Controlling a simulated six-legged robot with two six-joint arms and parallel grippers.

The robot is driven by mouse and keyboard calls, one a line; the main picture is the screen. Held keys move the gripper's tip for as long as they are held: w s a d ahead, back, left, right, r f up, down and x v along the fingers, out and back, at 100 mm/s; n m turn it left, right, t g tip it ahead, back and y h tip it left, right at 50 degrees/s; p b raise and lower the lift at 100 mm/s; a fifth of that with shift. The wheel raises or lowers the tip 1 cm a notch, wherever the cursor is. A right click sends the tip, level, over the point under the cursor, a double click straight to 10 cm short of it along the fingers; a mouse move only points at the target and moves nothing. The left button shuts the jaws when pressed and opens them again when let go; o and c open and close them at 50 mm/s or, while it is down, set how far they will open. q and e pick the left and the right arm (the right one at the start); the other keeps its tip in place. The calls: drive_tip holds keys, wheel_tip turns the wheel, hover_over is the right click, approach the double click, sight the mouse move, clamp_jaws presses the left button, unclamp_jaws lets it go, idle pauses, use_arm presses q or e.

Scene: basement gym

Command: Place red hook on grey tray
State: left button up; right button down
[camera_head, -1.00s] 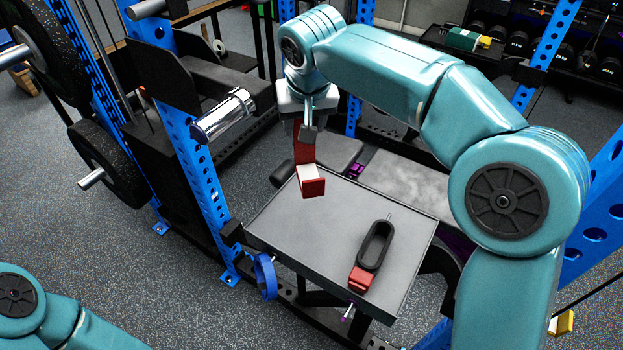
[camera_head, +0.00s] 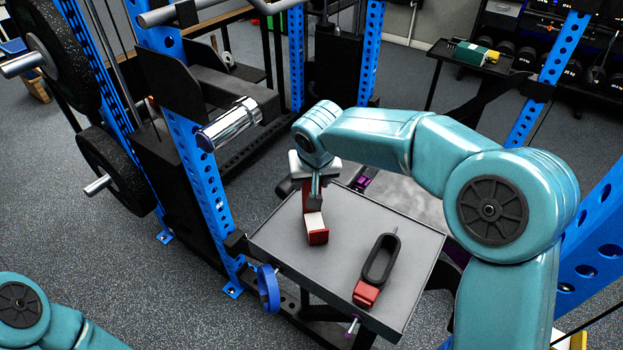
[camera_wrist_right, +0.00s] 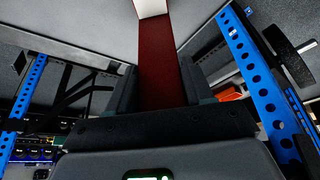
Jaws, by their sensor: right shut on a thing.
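The red hook (camera_head: 316,236) is an L-shaped red piece with a white pad on its lower arm. My right gripper (camera_head: 314,192) is shut on its upright part, and the hook hangs down at the left side of the grey tray (camera_head: 340,272). I cannot tell whether the hook's foot touches the tray. In the right wrist view the red upright (camera_wrist_right: 162,65) runs between the two fingers, with a white part at the top edge. Only a teal part of my left arm shows at the lower left; its gripper is out of view.
A black loop handle with a red end (camera_head: 366,293) lies on the tray's right part. Blue rack posts (camera_head: 205,180) and a chrome bar end (camera_head: 228,124) stand to the left. The tray's middle is clear.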

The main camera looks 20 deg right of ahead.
drive_tip(key=shift+w, duration=0.15)
drive_tip(key=c, duration=0.8)
unclamp_jaws()
drive_tip(key=shift+f, duration=0.2)
drive_tip(key=o, duration=0.4)
drive_tip(key=shift+c, duration=0.2)
drive_tip(key=shift+r, duration=0.15)
drive_tip(key=v, duration=1.2)
